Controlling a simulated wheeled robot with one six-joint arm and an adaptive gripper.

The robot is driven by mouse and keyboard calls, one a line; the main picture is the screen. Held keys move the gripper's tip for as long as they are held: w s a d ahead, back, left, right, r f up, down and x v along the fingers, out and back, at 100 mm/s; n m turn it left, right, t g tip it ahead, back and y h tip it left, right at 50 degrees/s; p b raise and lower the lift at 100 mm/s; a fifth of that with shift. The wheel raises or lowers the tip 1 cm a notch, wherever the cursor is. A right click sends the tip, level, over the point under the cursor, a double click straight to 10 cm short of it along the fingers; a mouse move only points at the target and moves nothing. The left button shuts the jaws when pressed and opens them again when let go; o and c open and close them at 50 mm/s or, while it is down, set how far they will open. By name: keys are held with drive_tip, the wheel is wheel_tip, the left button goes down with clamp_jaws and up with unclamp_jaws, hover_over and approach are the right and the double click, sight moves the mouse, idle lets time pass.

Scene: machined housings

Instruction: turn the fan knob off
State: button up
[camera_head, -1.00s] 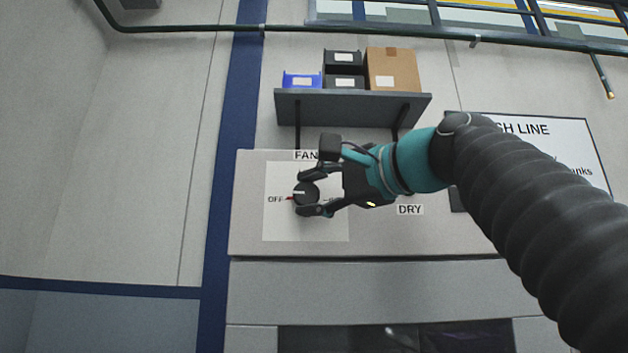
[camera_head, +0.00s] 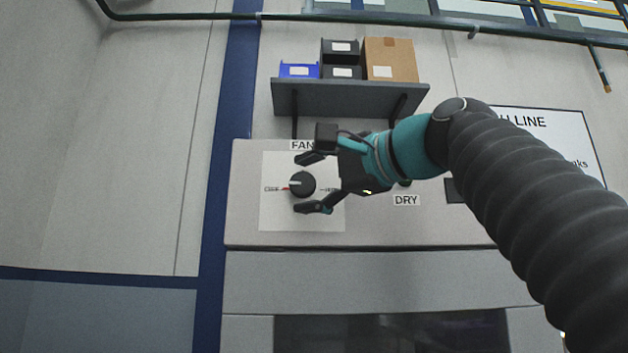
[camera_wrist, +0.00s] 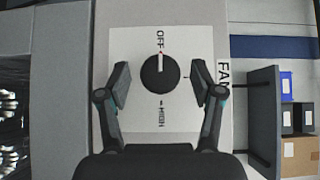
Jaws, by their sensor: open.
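The fan knob (camera_head: 302,184) is a round dark dial with a white pointer line, on a white plate (camera_head: 270,215) under the FAN label. In the wrist view the knob (camera_wrist: 160,74) has its pointer toward the OFF mark, where a small red mark shows. My gripper (camera_head: 312,183) is open, its fingers to either side of the knob. In the wrist view my gripper (camera_wrist: 164,88) shows a gap between each finger and the knob.
A DRY label (camera_head: 406,200) and a dark control just above it are to the right on the same panel. A shelf (camera_head: 350,98) with bins and a cardboard box (camera_head: 390,60) juts out above. A sign (camera_head: 550,140) hangs at the right.

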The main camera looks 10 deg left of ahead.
drive_tip(key=v, duration=1.2)
drive_tip(key=shift+f, duration=0.1)
idle(0.4)
drive_tip(key=w+d+f+h, duration=0.2)
drive_tip(key=d+f+h, duration=0.15)
drive_tip(key=f, duration=0.95)
drive_tip(key=w+d+f+h, duration=0.2)
drive_tip(key=w+f+h, duration=0.15)
drive_tip(key=f, duration=0.95)
drive_tip(key=s+d+f+n+g+h, duration=0.1)
drive_tip(key=s+d+f+n+h, duration=0.1)
drive_tip(key=f, duration=1)
drive_tip(key=s+d+f+n+g+h, duration=0.1)
drive_tip(key=s+d+f, duration=0.4)
drive_tip(key=f, duration=0.7)
drive_tip(key=s+d+f+n+g+h, duration=0.1)
drive_tip(key=s+d+f+n+h, duration=0.2)
drive_tip(key=f, duration=1)
drive_tip(key=s+h, duration=0.2)
drive_tip(key=s, duration=0.2)
drive_tip(key=shift+d+g, duration=0.15)
drive_tip(key=shift+g, duration=0.25)
